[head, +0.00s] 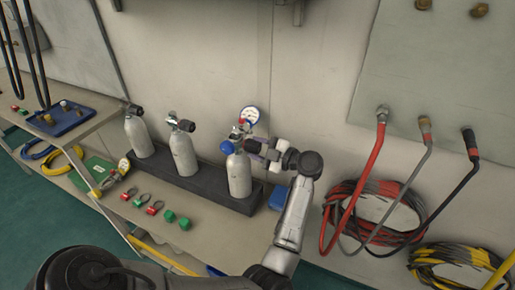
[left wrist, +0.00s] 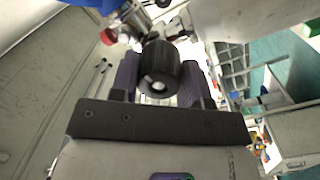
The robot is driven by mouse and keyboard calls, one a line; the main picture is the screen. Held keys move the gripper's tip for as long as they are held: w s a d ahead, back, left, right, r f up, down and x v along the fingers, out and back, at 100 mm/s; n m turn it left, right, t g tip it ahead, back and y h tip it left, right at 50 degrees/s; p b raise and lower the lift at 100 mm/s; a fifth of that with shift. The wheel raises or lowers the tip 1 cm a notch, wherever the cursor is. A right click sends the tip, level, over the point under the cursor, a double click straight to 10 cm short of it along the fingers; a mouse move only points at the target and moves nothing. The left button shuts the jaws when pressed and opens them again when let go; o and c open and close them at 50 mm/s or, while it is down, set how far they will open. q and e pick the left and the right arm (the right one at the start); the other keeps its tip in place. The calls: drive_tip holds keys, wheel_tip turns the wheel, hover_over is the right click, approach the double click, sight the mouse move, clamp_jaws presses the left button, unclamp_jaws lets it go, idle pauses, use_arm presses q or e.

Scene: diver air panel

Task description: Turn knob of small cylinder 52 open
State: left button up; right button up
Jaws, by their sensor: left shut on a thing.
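Three small grey cylinders stand in a row in a black rack (head: 215,193): a left one (head: 138,137), a middle one (head: 184,155) and a right one (head: 239,176). I cannot read their numbers. The left and middle ones have black knobs on their valves. The right one carries a blue round part (head: 227,148) and a white gauge (head: 250,114). My left gripper (head: 256,147) is at the right side of this cylinder's valve. In the left wrist view its fingers are shut on a black knob (left wrist: 160,68). My right gripper is out of view.
A wall stands close behind the cylinders. Green and red fittings (head: 169,216) lie on the bench in front of the rack. A blue block (head: 278,198) sits right of it. Red, grey and black hoses (head: 352,195) hang at the right.

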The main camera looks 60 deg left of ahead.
use_arm(q)
drive_tip(key=shift+f+n+b, duration=0.1)
drive_tip(key=shift+n+b, duration=0.2)
drive_tip(key=shift+n, duration=0.9)
drive_tip(key=n+b, duration=0.1)
drive_tip(key=n, duration=0.1)
drive_tip(key=shift+n, duration=0.4)
drive_tip(key=n+b, duration=0.3)
drive_tip(key=n, duration=0.1)
drive_tip(key=shift+f+n+g, duration=0.1)
drive_tip(key=shift+n+g, duration=0.2)
drive_tip(key=shift+g, duration=0.1)
drive_tip(key=n+b, duration=0.3)
drive_tip(key=n, duration=0.1)
drive_tip(key=n+b, duration=0.3)
drive_tip(key=shift+n, duration=0.4)
drive_tip(key=shift+r+n+g+b, duration=0.2)
drive_tip(key=shift+n+g+b, duration=0.2)
drive_tip(key=shift+n+b, duration=1.9)
